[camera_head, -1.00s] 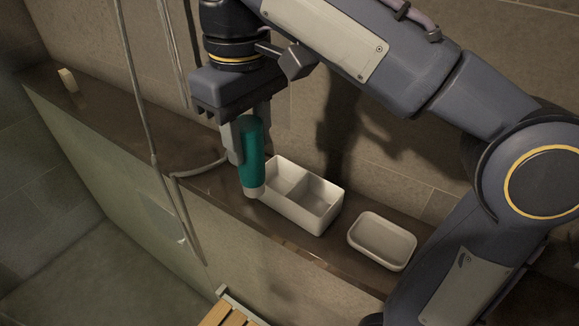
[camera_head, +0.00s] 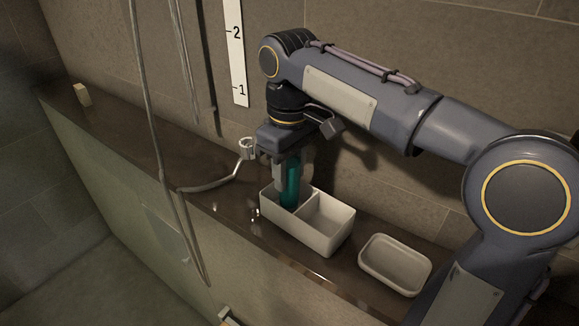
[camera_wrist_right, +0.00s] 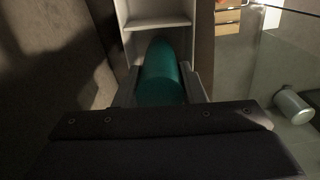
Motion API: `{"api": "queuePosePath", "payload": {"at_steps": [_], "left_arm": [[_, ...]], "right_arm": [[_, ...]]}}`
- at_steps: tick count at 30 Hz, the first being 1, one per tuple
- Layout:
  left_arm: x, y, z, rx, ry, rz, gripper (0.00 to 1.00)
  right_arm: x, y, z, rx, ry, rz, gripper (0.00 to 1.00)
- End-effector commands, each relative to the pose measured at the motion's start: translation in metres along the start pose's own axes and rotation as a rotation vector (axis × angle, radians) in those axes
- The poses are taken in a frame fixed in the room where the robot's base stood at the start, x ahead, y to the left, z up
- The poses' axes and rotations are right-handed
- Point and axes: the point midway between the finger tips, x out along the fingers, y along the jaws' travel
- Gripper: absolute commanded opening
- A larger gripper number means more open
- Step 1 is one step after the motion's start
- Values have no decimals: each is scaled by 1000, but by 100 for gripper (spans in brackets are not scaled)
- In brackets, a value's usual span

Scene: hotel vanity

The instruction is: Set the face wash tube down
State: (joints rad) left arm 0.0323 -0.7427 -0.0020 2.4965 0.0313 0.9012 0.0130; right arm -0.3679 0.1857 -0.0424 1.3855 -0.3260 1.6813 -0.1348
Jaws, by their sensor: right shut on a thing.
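The face wash tube (camera_head: 290,190) is teal. In the head view it is upright, with its lower part inside the left compartment of a white two-compartment box (camera_head: 331,238). The box wall hides its lower end, so I cannot tell whether it touches the bottom. My right gripper (camera_head: 291,177) is shut on the tube from above. In the right wrist view the tube (camera_wrist_right: 162,75) lies between the two fingers, with the white box (camera_wrist_right: 158,22) beyond it. My left gripper is not in view.
The box stands on a dark ledge (camera_head: 150,150) along the tiled wall. A white soap dish (camera_head: 395,264) stands right of the box. Hanging hoses (camera_head: 158,140) and a bent metal fixture (camera_head: 215,184) are to the left. A small pale block (camera_head: 82,94) sits at the far left.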

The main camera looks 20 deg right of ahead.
Motion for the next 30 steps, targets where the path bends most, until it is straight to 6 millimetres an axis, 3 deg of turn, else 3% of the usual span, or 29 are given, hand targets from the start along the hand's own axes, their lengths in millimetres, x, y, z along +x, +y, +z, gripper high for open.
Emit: {"api": "queuePosePath", "payload": {"at_steps": [11, 12, 17, 26, 30], "left_arm": [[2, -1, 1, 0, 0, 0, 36], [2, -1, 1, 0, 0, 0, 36], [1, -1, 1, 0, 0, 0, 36], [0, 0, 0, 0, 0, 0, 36], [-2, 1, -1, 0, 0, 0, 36]], "right_arm": [[4, 0, 0, 1, 1, 0, 0], [5, 0, 0, 1, 1, 0, 38], [4, 0, 0, 1, 1, 0, 59], [2, 0, 0, 1, 1, 0, 59], [-12, 0, -1, 1, 3, 0, 59]]}}
